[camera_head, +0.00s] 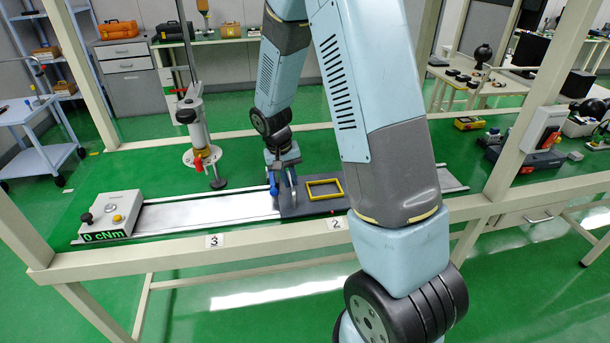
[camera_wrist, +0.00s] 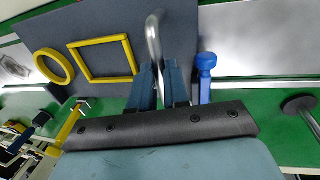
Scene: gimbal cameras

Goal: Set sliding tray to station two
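The sliding tray (camera_head: 300,208) is a dark grey plate on a long silver rail, and it also shows in the wrist view (camera_wrist: 105,25). Its left edge lies between the floor-side labels 3 (camera_head: 214,241) and 2 (camera_head: 335,224); its right part is hidden by my arm. A bent metal handle (camera_wrist: 153,35) stands at the tray's edge. My gripper (camera_head: 283,178) is at this handle; in the wrist view its fingers (camera_wrist: 159,75) lie close on both sides of it and appear shut on it. A blue upright knob (camera_wrist: 206,75) stands beside the fingers.
A yellow square frame (camera_head: 324,189) and a yellow ring (camera_wrist: 53,66) are on the tray. A grey box reading 0 cNm (camera_head: 110,213) sits at the rail's left end. A column tool with a red knob (camera_head: 198,163) stands behind the rail. The bare rail (camera_head: 200,212) left of the tray is clear.

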